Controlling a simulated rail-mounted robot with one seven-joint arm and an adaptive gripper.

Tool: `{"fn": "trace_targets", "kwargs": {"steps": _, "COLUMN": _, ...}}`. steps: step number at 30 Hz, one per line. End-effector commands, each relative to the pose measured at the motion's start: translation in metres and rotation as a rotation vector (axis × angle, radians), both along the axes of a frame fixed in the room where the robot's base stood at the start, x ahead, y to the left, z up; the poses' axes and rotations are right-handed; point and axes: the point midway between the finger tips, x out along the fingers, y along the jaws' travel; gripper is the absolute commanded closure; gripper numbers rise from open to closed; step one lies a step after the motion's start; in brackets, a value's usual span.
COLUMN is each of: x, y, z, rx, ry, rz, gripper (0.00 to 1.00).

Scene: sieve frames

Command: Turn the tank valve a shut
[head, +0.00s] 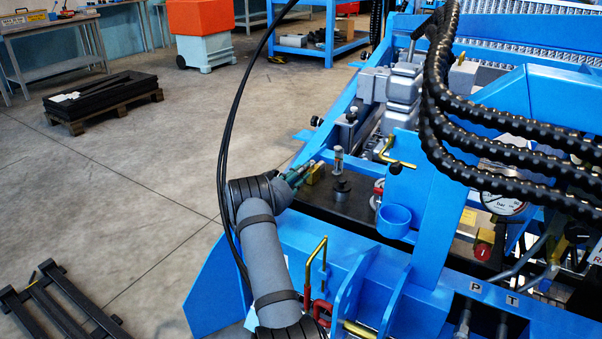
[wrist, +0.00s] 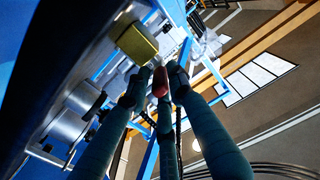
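In the head view my gripper (head: 299,174) is at the end of the grey arm, beside a small brass-coloured block (head: 315,174) on the dark plate of the blue machine. In the wrist view my teal fingers reach up and their tips (wrist: 160,76) come close together around a small red piece (wrist: 160,82), which looks like a valve handle. The brass-coloured block (wrist: 137,43) is just beyond and left of the tips. Whether the fingers press on the red piece cannot be told. No label shows which valve is tank valve a.
A dark knob (head: 342,186) and a blue cup (head: 394,219) stand right of my gripper. A bent yellow rod (head: 316,262) and blue brackets rise near my forearm. Thick black hose chains (head: 480,130) hang at right. The floor at left is largely open.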

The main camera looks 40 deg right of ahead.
Motion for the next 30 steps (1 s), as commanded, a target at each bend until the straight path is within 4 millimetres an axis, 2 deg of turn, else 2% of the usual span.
{"fn": "trace_targets", "kwargs": {"steps": 10, "x": -0.0001, "y": 0.0002, "z": 0.0000, "rx": 0.000, "ry": 0.000, "rz": 0.000, "gripper": 1.00}}
{"fn": "trace_targets", "kwargs": {"steps": 30, "x": 0.0001, "y": 0.0017, "z": -0.0003, "rx": 0.000, "ry": 0.000, "rz": -0.001, "gripper": 1.00}}
